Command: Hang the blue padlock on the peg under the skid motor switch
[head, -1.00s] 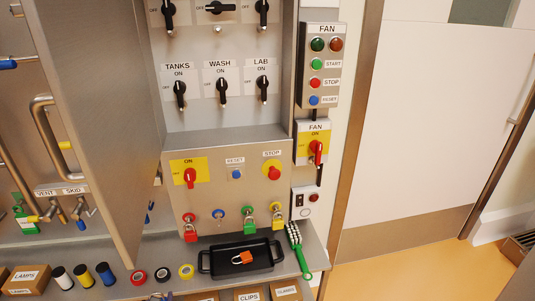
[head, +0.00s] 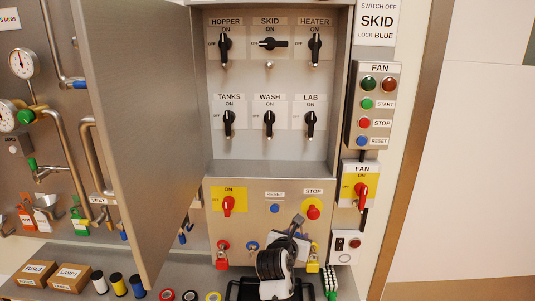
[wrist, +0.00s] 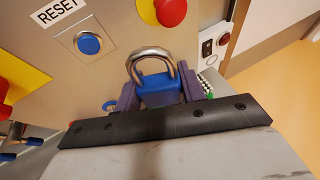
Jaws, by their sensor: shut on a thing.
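The skid switch (head: 270,44) is in the top row of the panel, its black handle lying level. A small pale peg (head: 269,64) sticks out just under it and looks bare. In the wrist view, the blue padlock (wrist: 160,86) is between the purple fingers of my gripper (wrist: 158,94), which is shut on its body. Its steel shackle points up and away from the gripper. In the head view, my gripper (head: 292,230) is low in front of the lower panel, well below the peg. The padlock cannot be made out there.
The open cabinet door (head: 135,130) stands to the left. Below are a STOP button (head: 313,211), a blue reset button (head: 275,208) and a red padlock (head: 222,256). My arm hides part of the black tray (head: 234,291). The space before the upper switches is clear.

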